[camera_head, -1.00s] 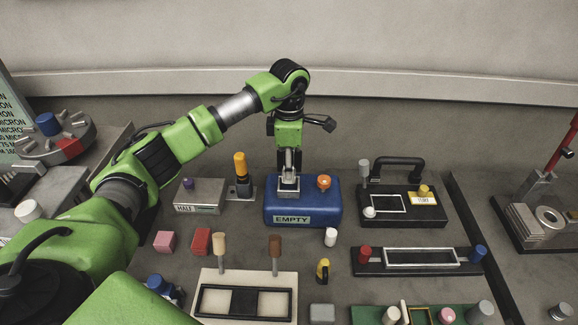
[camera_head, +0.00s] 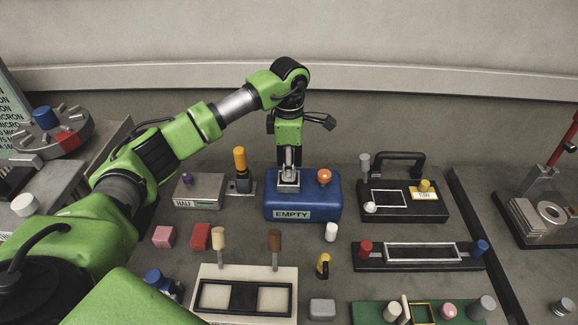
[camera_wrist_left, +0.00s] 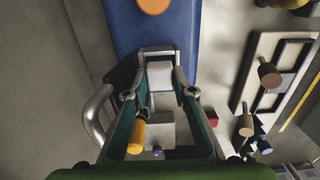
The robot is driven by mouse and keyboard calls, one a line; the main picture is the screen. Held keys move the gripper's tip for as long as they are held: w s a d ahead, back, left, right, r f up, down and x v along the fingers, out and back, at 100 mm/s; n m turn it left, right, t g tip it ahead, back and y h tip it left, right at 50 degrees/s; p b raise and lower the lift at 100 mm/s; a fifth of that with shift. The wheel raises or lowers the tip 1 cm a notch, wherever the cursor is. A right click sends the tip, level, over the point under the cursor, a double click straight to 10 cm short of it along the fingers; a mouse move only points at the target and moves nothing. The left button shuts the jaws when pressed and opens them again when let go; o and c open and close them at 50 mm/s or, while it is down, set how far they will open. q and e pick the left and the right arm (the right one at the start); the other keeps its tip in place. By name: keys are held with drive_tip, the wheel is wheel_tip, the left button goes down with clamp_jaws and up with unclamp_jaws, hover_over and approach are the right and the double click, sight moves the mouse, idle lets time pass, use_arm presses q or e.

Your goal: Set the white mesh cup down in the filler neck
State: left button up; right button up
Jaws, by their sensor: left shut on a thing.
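The blue tank labelled EMPTY (camera_head: 322,203) stands on the bench in the head view, and it fills the top of the left wrist view (camera_wrist_left: 121,28). My left gripper (camera_head: 288,168) points straight down at the tank's left top, at the square grey filler neck (camera_head: 288,188). In the left wrist view my fingertips (camera_wrist_left: 161,86) are shut on the white mesh cup (camera_wrist_left: 161,76), which sits between them at the neck. The fingers hide most of the cup, and I cannot tell how deep it sits. My right gripper is not in view.
An orange knob (camera_head: 324,177) rises from the tank's right top. A yellow-topped post (camera_head: 240,165) and a grey HALF box (camera_head: 199,191) stand left of the tank. A black-handled case (camera_head: 405,205) is to the right. A white cylinder (camera_head: 331,232) stands in front.

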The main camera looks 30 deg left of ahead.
use_arm(q)
drive_tip(key=o, duration=1)
drive_tip(key=shift+s+r, duration=0.15)
drive_tip(key=shift+r, duration=0.2)
wheel_tip(320, 180, up, 12)
drive_tip(key=shift+f, duration=0.25)
drive_tip(key=shift+d+f, duration=0.1)
